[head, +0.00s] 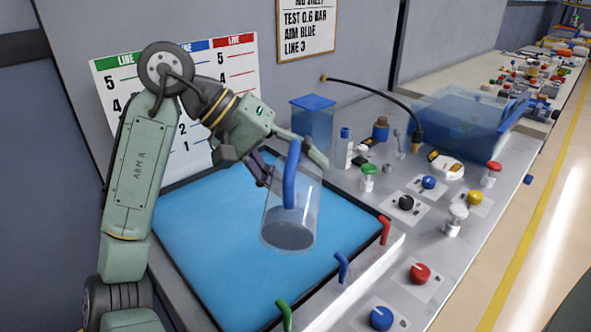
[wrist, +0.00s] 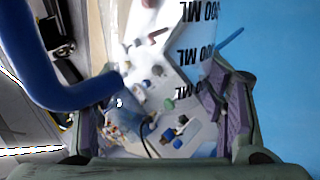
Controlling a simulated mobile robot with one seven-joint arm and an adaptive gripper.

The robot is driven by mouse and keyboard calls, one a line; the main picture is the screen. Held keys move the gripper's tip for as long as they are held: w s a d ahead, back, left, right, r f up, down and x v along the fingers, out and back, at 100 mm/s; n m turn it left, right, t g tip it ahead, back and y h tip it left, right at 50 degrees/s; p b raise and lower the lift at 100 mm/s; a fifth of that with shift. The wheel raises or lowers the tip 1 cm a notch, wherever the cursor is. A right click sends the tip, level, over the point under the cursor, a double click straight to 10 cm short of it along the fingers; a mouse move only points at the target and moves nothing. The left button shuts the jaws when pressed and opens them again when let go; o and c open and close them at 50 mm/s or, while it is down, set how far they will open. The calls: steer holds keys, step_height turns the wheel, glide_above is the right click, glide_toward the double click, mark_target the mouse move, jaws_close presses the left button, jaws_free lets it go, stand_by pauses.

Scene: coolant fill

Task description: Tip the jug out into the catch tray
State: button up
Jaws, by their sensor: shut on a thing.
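The clear jug (head: 306,213) with a thick blue handle (head: 289,182) hangs over the blue surface, close to upright, with a flat grey layer at its bottom; I cannot tell whether that is liquid or the base. My gripper (head: 285,163) is shut on the jug near its top. In the wrist view, the purple finger pads flank the clear wall with its black ML marks (wrist: 195,52), and the handle (wrist: 60,85) is at left. A translucent blue open tub (head: 462,122) at the back right may be the catch tray; I cannot be sure.
The blue surface (head: 200,240) has a dark rim, with green, blue and red hooked pipes along its front right edge. Several coloured knobs, bottles and a black gooseneck (head: 385,90) stand on the grey bench. A smaller blue box (head: 312,122) stands behind the jug.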

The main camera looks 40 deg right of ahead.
steer(key=shift+w, duration=0.1)
steer(key=shift+w+d+r+n+g+y, duration=0.1)
steer(key=shift+w+d+n+g+y, duration=0.2)
steer(key=shift+g+y, duration=0.2)
stand_by(2.9)
